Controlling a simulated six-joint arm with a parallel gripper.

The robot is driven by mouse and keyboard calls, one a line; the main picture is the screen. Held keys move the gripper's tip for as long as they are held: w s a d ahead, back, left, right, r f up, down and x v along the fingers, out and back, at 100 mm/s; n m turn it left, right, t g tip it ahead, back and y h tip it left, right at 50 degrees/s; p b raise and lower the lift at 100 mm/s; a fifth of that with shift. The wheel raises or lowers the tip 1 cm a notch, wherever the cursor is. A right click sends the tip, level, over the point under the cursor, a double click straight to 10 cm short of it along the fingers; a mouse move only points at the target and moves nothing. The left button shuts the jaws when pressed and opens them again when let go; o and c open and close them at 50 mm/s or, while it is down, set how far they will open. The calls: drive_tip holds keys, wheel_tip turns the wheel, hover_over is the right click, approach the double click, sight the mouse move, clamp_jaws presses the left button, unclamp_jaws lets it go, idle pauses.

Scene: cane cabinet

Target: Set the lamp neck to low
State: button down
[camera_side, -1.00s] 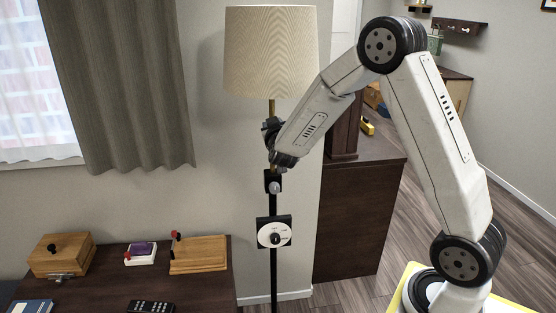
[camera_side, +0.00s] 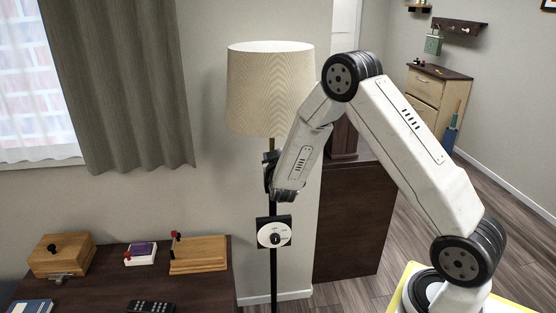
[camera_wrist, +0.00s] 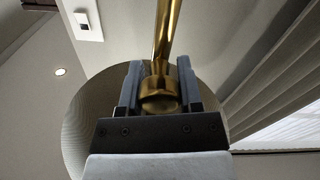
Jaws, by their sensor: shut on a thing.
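The floor lamp has a cream shade (camera_side: 270,88) on a brass neck (camera_side: 271,144) that runs down into a black pole (camera_side: 273,275). The shade stands upright, a short way above my gripper. In the side view my gripper is at the neck just under the shade, partly hidden by my own wrist. In the wrist view my gripper (camera_wrist: 159,90) is shut on the brass neck (camera_wrist: 166,35), with a finger on each side of its collar. The shade (camera_wrist: 82,130) shows behind the fingers.
A dark desk (camera_side: 110,280) at lower left carries a wooden box (camera_side: 62,261), a wooden board (camera_side: 198,257) and a remote (camera_side: 151,307). A dark cabinet (camera_side: 352,220) stands right of the pole, behind my arm. A grey curtain (camera_side: 120,80) hangs left of the shade.

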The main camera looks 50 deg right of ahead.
drive_tip(key=shift+c, duration=1.8)
unclamp_jaws()
drive_tip(key=shift+f, duration=0.4)
drive_tip(key=shift+o, duration=0.5)
drive_tip(key=shift+r, duration=0.15)
drive_tip(key=v, duration=0.7)
drive_tip(key=shift+s+a, duration=0.3)
drive_tip(key=shift+s, duration=0.05)
drive_tip(key=shift+w+a, duration=0.1)
drive_tip(key=s+a+f+n+g+y, duration=0.2)
drive_tip(key=s+a+n+g+y, duration=0.15)
drive_tip(key=a+y, duration=0.75)
drive_tip(key=s+a+n+g+y, duration=0.1)
drive_tip(key=s+g, duration=0.5)
drive_tip(key=s, duration=0.8)
drive_tip(key=a+n, duration=0.1)
drive_tip(key=a, duration=0.1)
drive_tip(key=shift+s+a+f+g+y, duration=0.15)
drive_tip(key=shift+s+a+g+y, duration=0.15)
drive_tip(key=shift+s+g+y, duration=0.1)
